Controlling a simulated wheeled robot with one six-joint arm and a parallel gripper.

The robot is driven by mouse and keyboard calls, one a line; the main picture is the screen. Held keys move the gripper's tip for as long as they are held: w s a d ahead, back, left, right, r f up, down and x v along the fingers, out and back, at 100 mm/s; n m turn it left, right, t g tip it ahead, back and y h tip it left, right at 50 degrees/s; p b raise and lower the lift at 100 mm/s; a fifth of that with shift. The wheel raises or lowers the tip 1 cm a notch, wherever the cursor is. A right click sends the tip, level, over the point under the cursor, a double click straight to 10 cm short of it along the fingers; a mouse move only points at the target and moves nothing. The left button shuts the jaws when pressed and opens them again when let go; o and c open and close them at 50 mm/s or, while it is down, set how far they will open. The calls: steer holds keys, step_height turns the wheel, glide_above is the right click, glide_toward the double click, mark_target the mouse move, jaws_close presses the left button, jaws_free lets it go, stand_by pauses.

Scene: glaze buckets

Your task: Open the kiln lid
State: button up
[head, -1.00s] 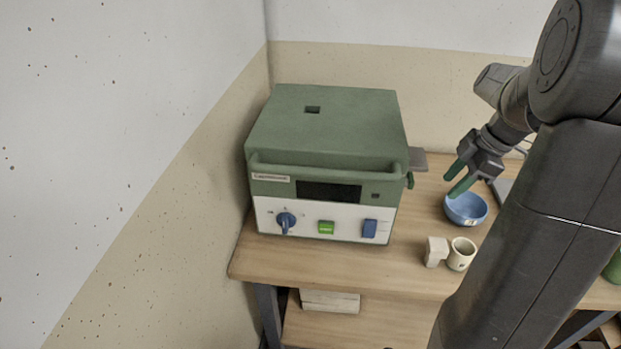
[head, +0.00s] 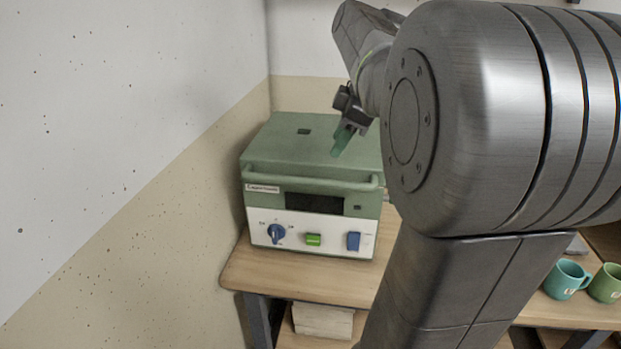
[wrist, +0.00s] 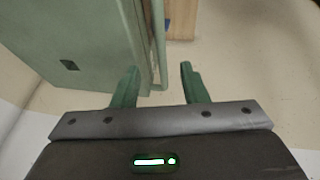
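The kiln (head: 325,225) stands on the table in the head view, with a white front panel and a dark display. Its green lid (head: 270,145) is shut. A bar handle (head: 300,180) runs along the lid's front edge. My gripper (head: 340,142) shows in front of the lid's right part, pointing down. In the wrist view, my gripper (wrist: 158,84) is open and empty, its green fingers apart. The lid (wrist: 85,50) lies at left, and the handle bar (wrist: 158,45) appears between the fingers in the picture. I cannot tell how far beyond the fingertips it is.
A wooden table (head: 250,268) carries the kiln, close to the left wall. A teal mug (head: 566,279) and a green mug (head: 606,284) stand at the right. Pale blocks (head: 322,320) lie on the shelf below. My arm hides the table's middle.

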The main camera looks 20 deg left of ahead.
mark_target(319, 181)
steer(key=x, duration=1.1)
steer(key=shift+w+a+f, duration=0.1)
steer(key=shift+a+f, duration=0.05)
steer(key=shift+f, duration=0.2)
steer(key=shift+c, duration=0.2)
steer(key=shift+r, duration=0.1)
jaws_close()
